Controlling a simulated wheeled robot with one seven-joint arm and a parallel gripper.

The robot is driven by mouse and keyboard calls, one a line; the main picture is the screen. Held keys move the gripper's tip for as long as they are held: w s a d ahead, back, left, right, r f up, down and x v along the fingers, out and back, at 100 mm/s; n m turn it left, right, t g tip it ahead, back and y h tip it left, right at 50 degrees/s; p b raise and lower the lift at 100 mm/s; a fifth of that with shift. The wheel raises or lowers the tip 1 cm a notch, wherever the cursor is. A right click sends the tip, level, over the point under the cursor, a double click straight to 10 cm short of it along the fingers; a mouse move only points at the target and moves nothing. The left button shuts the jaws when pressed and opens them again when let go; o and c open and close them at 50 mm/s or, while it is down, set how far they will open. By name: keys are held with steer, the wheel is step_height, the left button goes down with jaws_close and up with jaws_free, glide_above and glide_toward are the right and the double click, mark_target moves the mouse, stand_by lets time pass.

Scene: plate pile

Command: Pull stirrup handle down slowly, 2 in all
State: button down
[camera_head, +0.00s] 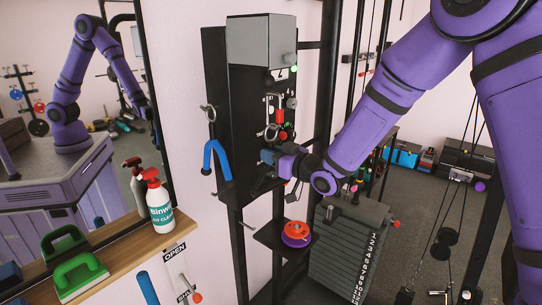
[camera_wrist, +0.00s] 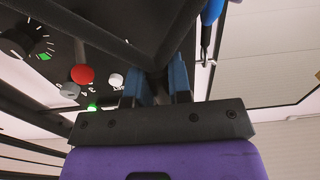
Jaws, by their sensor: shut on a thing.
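My gripper (camera_head: 269,157) is in front of the black cable-machine panel (camera_head: 245,115) in the head view. Its blue fingers show in the wrist view, close together on a dark piece of the stirrup handle (camera_wrist: 150,52). Dark straps or bars of the handle spread upward from the fingers there. In the head view a metal carabiner (camera_head: 272,132) hangs just above my gripper. The gripper and wrist hide most of the handle in that view.
A blue handle (camera_head: 215,160) hangs on a hook left of my gripper. Below are a small shelf with orange and purple discs (camera_head: 296,234) and a numbered weight stack (camera_head: 345,250). A mirror and a wooden ledge (camera_head: 140,243) with a spray bottle (camera_head: 158,205) stand at left.

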steer(key=c, duration=1)
jaws_free()
steer(key=shift+f, duration=0.1)
steer(key=shift+o, duration=0.2)
steer(key=s+d+r+m+h, duration=0.2)
steer(key=s+d+r+h, duration=0.2)
steer(key=d, duration=0.5)
steer(key=s+d+r+m+h, duration=0.25)
steer(key=s+d+h, duration=0.2)
steer(key=d, duration=0.35)
steer(key=s+d+r+m+h, duration=0.1)
steer(key=s+d+r+h, duration=0.35)
steer(key=d, duration=0.45)
steer(key=s+d+r+m+g, duration=0.1)
steer(key=s+d+m+g, duration=0.1)
steer(key=s, duration=0.9)
steer(key=s+d+r+m+g+h, duration=0.1)
steer(key=s+d+m+g, duration=0.2)
steer(key=s, duration=0.9)
steer(key=shift+s+d+r+g, duration=0.25)
steer(key=shift+d+r+g, duration=0.1)
steer(key=shift+d+g, duration=0.05)
